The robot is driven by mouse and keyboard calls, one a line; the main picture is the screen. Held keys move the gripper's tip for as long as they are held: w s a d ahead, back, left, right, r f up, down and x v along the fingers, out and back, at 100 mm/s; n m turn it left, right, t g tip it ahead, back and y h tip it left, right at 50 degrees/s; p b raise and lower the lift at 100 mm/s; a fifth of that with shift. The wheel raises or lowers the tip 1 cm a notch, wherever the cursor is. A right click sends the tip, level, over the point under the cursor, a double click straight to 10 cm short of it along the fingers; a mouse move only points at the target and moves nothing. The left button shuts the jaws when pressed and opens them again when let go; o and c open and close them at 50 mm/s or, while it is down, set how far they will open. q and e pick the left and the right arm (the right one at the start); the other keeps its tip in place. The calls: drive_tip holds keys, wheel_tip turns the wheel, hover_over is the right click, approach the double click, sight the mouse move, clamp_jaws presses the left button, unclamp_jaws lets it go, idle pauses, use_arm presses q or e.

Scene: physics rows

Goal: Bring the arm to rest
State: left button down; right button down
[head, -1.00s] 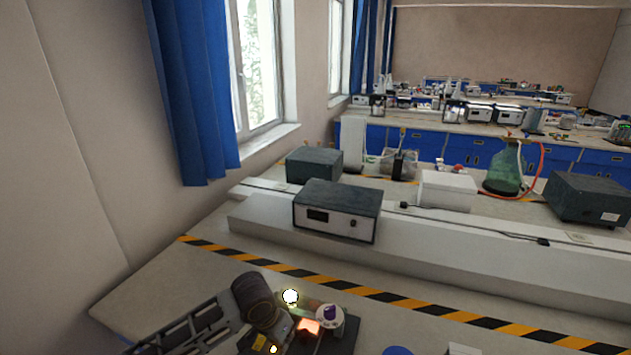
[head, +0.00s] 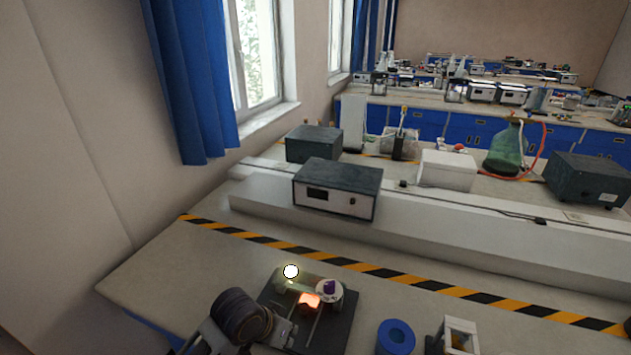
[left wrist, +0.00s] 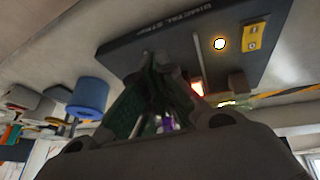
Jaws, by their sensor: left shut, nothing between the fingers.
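My left gripper (head: 284,332) is at the bottom of the head view, low over or beside the left side of a dark board (head: 343,328). In the left wrist view its two fingers (left wrist: 160,90) are closed together with nothing between them. The board (left wrist: 130,45) carries lettering there. On the board are a glowing orange piece (head: 309,300), a bright round lamp (head: 291,271) and a white disc (head: 329,291) with a purple part. Whether the gripper touches the board I cannot tell. My right gripper is in neither view.
Behind a yellow-black stripe (head: 390,273), a raised ledge holds a grey instrument box (head: 337,188). The bench left of the board is clear up to its edge.

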use_arm(q)
drive_tip(key=shift+s+a+f+n+y, duration=0.9)
drive_tip(key=shift+s+a, duration=1.65)
drive_tip(key=shift+a, duration=1.4)
drive_tip(key=shift+s+a+f+n+y, duration=0.9)
drive_tip(key=shift+s+a, duration=1.6)
drive_tip(key=shift+a, duration=1.4)
wheel_tip(320, 180, down, 34)
drive_tip(key=s+r+g, duration=0.1)
drive_tip(key=s, duration=0.2)
drive_tip(key=s+a+f, duration=0.2)
drive_tip(key=s+f, duration=0.8)
drive_tip(key=s, duration=0.1)
drive_tip(key=s+a+f+g, duration=0.1)
drive_tip(key=s+a+f, duration=0.1)
drive_tip(key=s+f, duration=0.8)
drive_tip(key=shift+s+m+g, duration=0.3)
drive_tip(key=shift+s, duration=0.1)
